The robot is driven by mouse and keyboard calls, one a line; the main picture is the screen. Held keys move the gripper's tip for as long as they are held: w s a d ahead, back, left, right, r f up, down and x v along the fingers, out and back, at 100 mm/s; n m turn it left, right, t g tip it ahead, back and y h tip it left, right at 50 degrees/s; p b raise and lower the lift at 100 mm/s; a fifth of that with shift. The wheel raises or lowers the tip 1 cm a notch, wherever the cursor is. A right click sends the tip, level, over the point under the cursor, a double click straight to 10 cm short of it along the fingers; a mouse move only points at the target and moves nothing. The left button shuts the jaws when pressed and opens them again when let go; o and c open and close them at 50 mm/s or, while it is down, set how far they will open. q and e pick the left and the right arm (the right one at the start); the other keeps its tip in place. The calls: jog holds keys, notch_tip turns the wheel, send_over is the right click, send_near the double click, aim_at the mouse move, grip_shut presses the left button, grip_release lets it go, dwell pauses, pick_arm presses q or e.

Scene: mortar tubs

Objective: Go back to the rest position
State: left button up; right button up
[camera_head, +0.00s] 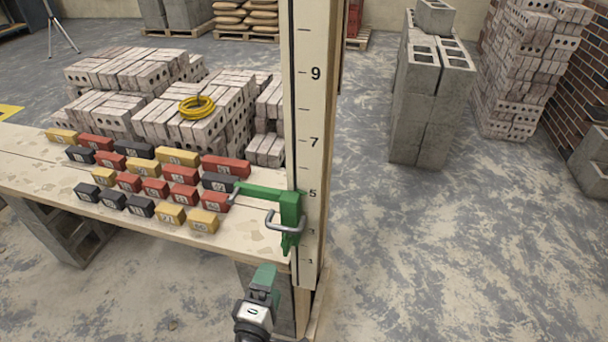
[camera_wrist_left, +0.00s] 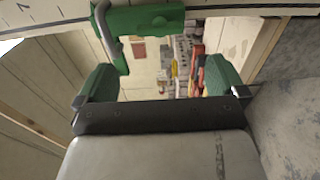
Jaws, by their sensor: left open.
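My left gripper (camera_head: 265,277) is at the bottom middle of the head view, in front of and below the plank's right end. In the left wrist view its two green fingers (camera_wrist_left: 160,75) stand wide apart with nothing gripped between them. A green holder with a grey metal handle (camera_head: 290,212) is at the numbered post (camera_head: 306,130), above my left gripper and apart from it. The holder also shows beyond the fingers at the top of the left wrist view (camera_wrist_left: 150,20). My right gripper is not in view.
Several small red, black and yellow blocks (camera_head: 155,187) stand in rows on the wooden plank (camera_head: 40,165). Stacked pale bricks (camera_head: 165,120) with a yellow coil (camera_head: 197,107) stand behind it. Grey concrete blocks (camera_head: 420,100) stand at the right. The floor (camera_head: 450,260) right of the post is clear.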

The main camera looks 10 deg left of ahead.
pick_arm(q)
jog(key=shift+f, duration=0.1)
jog(key=s+f+m+g+h, duration=0.1)
jog(key=s+f+m+g, duration=0.25)
jog(key=f, duration=0.55)
jog(key=s+f+m+g, duration=0.2)
jog(key=s+f+m, duration=0.15)
jog(key=f, duration=0.55)
jog(key=s+f+m+g+h, duration=0.1)
jog(key=s+f+m+g, duration=0.1)
jog(key=f+m, duration=0.5)
jog(key=s+a+f+m+g+y, duration=0.1)
jog(key=s+a+f+m+g, duration=0.2)
jog(key=s+f, duration=0.5)
jog(key=s+a+f+m+g+y, duration=0.1)
jog(key=s+a+f+m+g, duration=0.2)
jog(key=s+f, duration=0.6)
jog(key=s+a+g, duration=0.2)
jog(key=s+g, duration=0.1)
jog(key=s, duration=0.3)
jog(key=shift+s+y, duration=0.3)
jog(key=shift+s, duration=0.1)
